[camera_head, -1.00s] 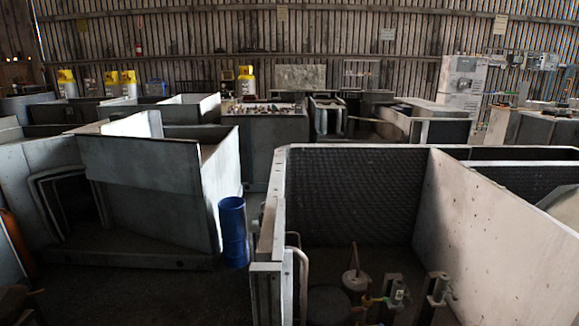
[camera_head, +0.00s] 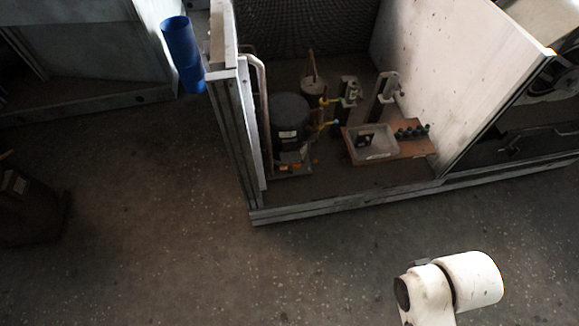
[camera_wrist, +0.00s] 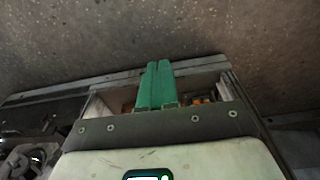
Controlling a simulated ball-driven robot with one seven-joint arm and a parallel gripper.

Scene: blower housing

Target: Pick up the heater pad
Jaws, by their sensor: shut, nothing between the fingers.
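I cannot make out the heater pad for certain in either view. In the head view, the open housing holds a black cylindrical compressor (camera_head: 289,112). To its right is a pale shallow tray (camera_head: 371,153) with a small dark item in it, next to several dark knobs on a brown board (camera_head: 415,148). My gripper (camera_wrist: 159,65) shows in the wrist view with its two green fingers pressed together, empty. Housing parts and a few orange bits appear behind the fingers, partly hidden by them. The fingers are not visible in the head view.
The housing's front rail (camera_head: 350,200) is a low metal edge. A light side panel (camera_head: 450,70) stands at its right and a metal post at its left. The speckled floor (camera_head: 190,230) in front is mostly clear.

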